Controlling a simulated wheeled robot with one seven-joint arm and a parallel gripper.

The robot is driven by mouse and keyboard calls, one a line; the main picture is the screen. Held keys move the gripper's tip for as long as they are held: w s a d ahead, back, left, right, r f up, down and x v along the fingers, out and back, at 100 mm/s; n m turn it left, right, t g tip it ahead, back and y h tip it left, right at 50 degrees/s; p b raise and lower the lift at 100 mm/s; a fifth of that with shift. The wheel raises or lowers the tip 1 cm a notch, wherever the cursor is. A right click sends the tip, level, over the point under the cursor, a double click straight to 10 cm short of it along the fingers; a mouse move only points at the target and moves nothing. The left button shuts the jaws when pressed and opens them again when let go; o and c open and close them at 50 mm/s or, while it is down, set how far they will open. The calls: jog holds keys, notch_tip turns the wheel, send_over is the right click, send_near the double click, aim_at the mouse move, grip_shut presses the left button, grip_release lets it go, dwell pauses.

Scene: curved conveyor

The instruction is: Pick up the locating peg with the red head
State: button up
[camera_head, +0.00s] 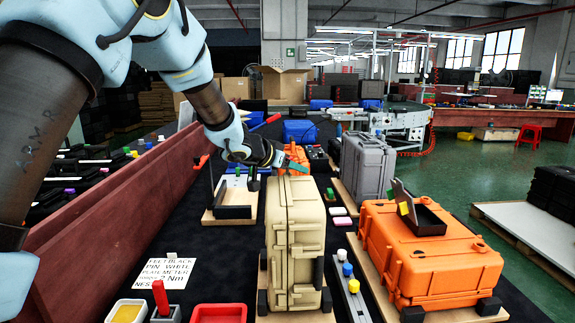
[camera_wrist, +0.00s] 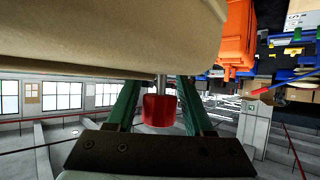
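The red-headed peg (camera_wrist: 160,109) shows in the wrist view, with its metal shank running up to the tan case (camera_wrist: 100,35). The join between shank and case is partly unclear. My gripper (camera_wrist: 160,92) has its green fingers on both sides of the red head, with visible gaps, so it looks open. In the head view, my gripper (camera_head: 293,165) reaches in behind the upright tan case (camera_head: 296,235). The red head is hidden there.
An orange case (camera_head: 430,265) with a small open dark box (camera_head: 428,217) on top stands right. A grey case (camera_head: 367,165) stands behind. White, blue and yellow heads sit on a metal strip (camera_head: 351,300). A dark red wall (camera_head: 120,215) runs along the left.

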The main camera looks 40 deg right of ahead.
grip_shut()
jog(key=shift+r, duration=0.1)
dwell(0.3)
